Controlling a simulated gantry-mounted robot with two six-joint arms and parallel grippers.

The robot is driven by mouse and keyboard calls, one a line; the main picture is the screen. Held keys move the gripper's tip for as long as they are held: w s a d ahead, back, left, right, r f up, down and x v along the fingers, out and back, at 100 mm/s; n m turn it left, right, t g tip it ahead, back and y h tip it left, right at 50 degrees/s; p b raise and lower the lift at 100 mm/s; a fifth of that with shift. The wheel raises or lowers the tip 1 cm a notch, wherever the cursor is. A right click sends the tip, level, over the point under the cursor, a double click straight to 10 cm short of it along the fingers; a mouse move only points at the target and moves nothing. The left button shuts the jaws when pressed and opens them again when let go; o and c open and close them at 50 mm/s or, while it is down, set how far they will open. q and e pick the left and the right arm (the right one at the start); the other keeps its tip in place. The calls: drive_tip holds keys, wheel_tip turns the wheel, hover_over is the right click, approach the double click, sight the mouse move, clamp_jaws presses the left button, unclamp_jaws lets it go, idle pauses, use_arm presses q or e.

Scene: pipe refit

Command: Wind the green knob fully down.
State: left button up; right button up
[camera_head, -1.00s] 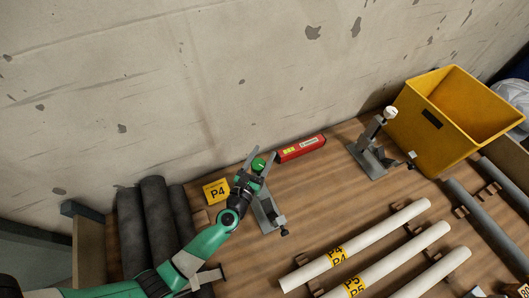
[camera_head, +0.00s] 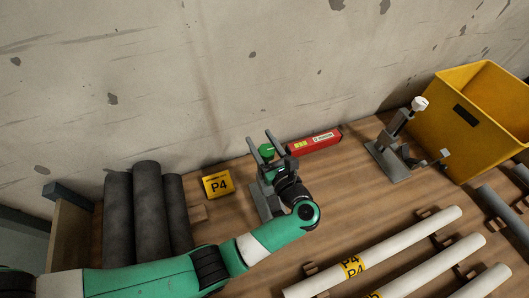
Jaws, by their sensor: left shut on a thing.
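The green knob (camera_head: 266,149) sits on top of a grey metal clamp stand (camera_head: 262,202) on the wooden bench, close to the wall. My left gripper (camera_head: 264,147) is shut on the green knob, with one grey finger on either side of it. The gripper's body and wrist hide much of the clamp stand, including the knob's stem. My right gripper is not in view.
A second clamp stand with a white knob (camera_head: 419,103) stands to the right, beside a yellow bin (camera_head: 450,135). A red box (camera_head: 315,140) lies behind my gripper. A P4 sign (camera_head: 217,185), dark pipes (camera_head: 147,210) and white pipes (camera_head: 400,247) lie around.

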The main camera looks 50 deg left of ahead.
use_arm(q)
drive_tip(key=n+g+b, duration=0.1)
drive_tip(key=b, duration=0.1)
drive_tip(key=n+g+b, duration=0.1)
drive_tip(key=b, duration=0.1)
drive_tip(key=f+g+b, duration=0.1)
drive_tip(key=g+b, duration=0.1)
drive_tip(key=shift+s+f+n+y+b, duration=0.1)
drive_tip(key=shift+s+n+y+b, duration=0.2)
drive_tip(key=shift+n+b, duration=0.1)
drive_tip(key=shift+s+r+n+g+b, duration=0.1)
drive_tip(key=shift+r+n+g+b, duration=0.15)
drive_tip(key=shift+g, duration=0.3)
drive_tip(key=shift+s+r+n+g+b, duration=0.15)
drive_tip(key=shift+n+g, duration=0.2)
drive_tip(key=shift+g, duration=0.2)
drive_tip(key=shift+s+r+n+g, duration=0.15)
drive_tip(key=shift+n+g, duration=0.55)
drive_tip(key=shift+g, duration=0.5)
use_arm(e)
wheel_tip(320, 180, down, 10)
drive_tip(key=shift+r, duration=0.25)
use_arm(q)
drive_tip(key=o, duration=1.4)
drive_tip(key=shift+s+a, duration=0.1)
drive_tip(key=shift+a, duration=0.05)
drive_tip(key=shift+c, duration=0.2)
drive_tip(key=shift+r, duration=0.1)
